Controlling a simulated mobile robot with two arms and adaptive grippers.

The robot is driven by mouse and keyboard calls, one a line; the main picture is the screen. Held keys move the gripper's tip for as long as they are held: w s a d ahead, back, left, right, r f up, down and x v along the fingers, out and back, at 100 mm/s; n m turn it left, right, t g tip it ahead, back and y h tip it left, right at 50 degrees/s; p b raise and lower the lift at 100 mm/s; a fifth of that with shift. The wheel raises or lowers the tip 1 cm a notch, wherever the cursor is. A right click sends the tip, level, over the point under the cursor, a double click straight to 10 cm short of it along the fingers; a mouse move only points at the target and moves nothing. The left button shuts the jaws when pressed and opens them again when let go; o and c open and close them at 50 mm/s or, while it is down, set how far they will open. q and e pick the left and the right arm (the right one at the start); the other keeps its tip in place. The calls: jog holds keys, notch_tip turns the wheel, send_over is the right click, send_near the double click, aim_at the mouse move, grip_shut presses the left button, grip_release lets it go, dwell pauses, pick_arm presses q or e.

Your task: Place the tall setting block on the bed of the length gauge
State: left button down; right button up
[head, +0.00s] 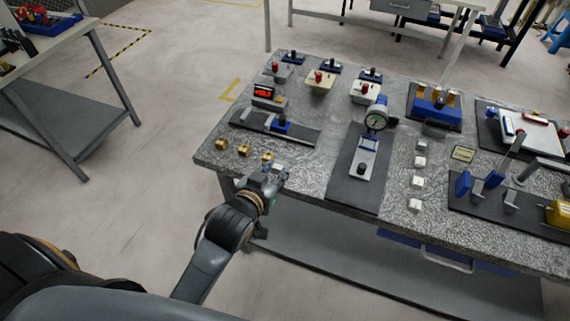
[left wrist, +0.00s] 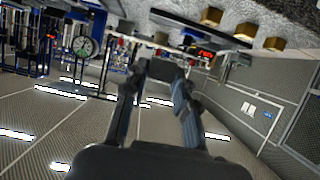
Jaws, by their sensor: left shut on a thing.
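My left gripper (head: 273,178) is just off the table's front left edge. In the left wrist view its fingers (left wrist: 163,84) are shut on a dark grey block (left wrist: 164,69), which I take for the tall setting block. The arm and fingers partly hide that block in the head view. A dial gauge stand (head: 368,145) with a round dial stands on a dark mat. A long grey bed with a blue slide (head: 281,126) lies at the left, near a red display (head: 263,92). I cannot tell for sure which is the length gauge. My right gripper is not in view.
Several brass blocks (head: 244,150) line the front left edge, close to my left gripper. Small silver blocks (head: 420,162) stand right of the dial stand's mat. Fixtures with red knobs (head: 320,78) are at the back. Speckled tabletop (head: 318,160) is bare between the brass blocks and the mat.

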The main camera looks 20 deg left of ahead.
aim_at(277, 168)
pick_arm(q)
jog(key=v, duration=0.3)
jog(key=shift+s+r+b, duration=0.25)
jog(key=shift+r+b, duration=0.05)
jog(key=shift+r, duration=0.1)
notch_tip(277, 168, up, 6)
jog(key=w+b, duration=0.1)
jog(key=f, duration=0.2)
jog(key=s+f, duration=0.1)
jog(key=f, duration=0.1)
jog(key=f+p, duration=0.1)
jog(key=f, duration=0.1)
jog(key=shift+s, duration=0.4)
jog(key=shift+w, duration=0.1)
